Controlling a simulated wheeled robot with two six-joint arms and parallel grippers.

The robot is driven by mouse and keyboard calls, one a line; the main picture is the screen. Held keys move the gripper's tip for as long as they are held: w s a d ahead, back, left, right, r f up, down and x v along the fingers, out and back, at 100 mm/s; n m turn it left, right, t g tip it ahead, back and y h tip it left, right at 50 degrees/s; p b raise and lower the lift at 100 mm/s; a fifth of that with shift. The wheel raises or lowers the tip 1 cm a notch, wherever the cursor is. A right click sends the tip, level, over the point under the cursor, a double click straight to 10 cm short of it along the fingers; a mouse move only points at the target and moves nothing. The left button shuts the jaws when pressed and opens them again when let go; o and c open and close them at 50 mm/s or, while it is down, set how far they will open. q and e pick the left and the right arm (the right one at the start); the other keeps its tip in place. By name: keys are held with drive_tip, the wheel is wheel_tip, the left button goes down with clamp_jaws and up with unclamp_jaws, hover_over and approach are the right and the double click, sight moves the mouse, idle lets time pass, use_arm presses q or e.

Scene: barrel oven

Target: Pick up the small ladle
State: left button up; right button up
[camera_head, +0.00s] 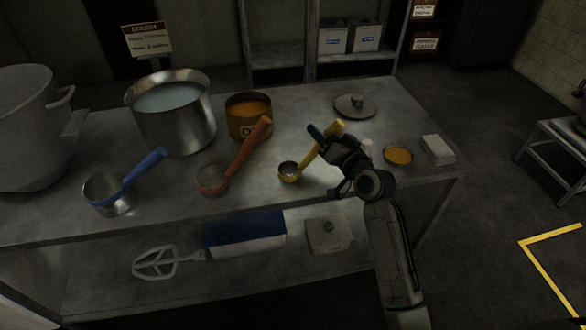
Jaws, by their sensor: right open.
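The small ladle (289,171) has a small metal bowl and a yellow handle that slants up to the right. It rests on the metal table (290,225). My right gripper (326,158) is open at the handle side of the ladle and partly covers the handle. The handle's upper end shows beyond one finger. I cannot tell if the fingers touch it. My left gripper is not in view.
A red-handled ladle (212,181) and a larger blue-handled ladle (108,195) lie to the left. A lid (356,106), an orange dish (398,155) and a white block (438,149) are on the right.

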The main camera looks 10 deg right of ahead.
drive_tip(key=shift+w+a, duration=0.15)
drive_tip(key=shift+w, duration=0.2)
drive_tip(key=shift+c, duration=0.2)
clamp_jaws()
drive_tip(key=shift+r, duration=0.15)
